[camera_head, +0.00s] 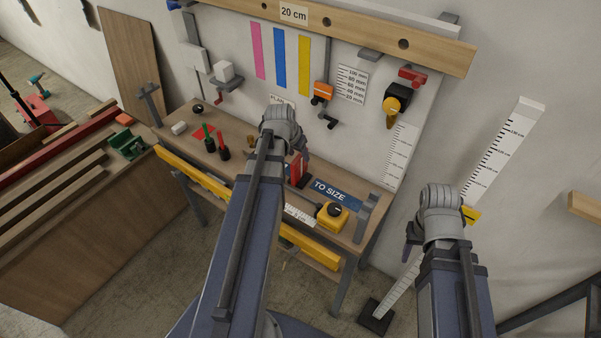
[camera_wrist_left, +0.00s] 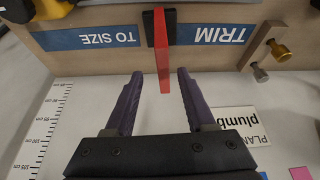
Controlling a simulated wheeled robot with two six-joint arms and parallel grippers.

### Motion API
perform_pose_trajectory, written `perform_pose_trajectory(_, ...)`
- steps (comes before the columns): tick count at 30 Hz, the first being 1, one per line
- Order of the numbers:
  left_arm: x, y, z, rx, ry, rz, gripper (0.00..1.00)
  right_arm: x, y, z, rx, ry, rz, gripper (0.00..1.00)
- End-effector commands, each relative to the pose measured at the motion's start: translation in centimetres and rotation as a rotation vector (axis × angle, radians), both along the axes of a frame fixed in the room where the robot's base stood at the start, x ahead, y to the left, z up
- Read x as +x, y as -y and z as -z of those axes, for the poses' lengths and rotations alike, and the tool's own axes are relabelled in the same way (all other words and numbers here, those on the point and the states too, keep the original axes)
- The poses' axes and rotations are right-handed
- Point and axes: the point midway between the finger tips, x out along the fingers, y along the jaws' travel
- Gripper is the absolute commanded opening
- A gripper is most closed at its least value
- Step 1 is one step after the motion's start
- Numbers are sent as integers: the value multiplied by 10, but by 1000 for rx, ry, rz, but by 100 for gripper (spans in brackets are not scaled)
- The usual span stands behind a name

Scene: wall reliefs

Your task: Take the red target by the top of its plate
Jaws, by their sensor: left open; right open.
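The red target is an upright red plate (camera_wrist_left: 164,60) on a black base (camera_wrist_left: 159,28). In the left wrist view, which sees the bench upside down, the plate's end appears between my left gripper's (camera_wrist_left: 159,76) two purple fingers. The fingers are open, with a gap visible on each side of the plate; no contact shows. In the head view the red target (camera_head: 295,168) stands on the bench beside my left gripper (camera_head: 299,155), partly hidden by my arm. My right gripper (camera_head: 411,246) hangs empty at the right, mostly hidden behind its wrist.

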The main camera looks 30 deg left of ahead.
Motion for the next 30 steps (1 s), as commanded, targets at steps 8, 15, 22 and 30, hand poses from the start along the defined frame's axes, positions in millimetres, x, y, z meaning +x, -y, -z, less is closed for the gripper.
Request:
perform_pose_trajectory(8, 9, 0, 25, 0, 0, 0, 55, 0, 0, 24, 0, 0, 0, 50)
perform_pose_trajectory(15, 11, -1, 27, 0, 0, 0, 55, 0, 0, 26, 0, 0, 0, 50)
perform_pose_trajectory(22, 19, -4, 50, 0, 0, 0, 55, 0, 0, 50, 0, 0, 0, 50)
perform_pose_trajectory(30, 29, -5, 73, 0, 0, 1, 55, 0, 0, 73, 0, 0, 0, 50)
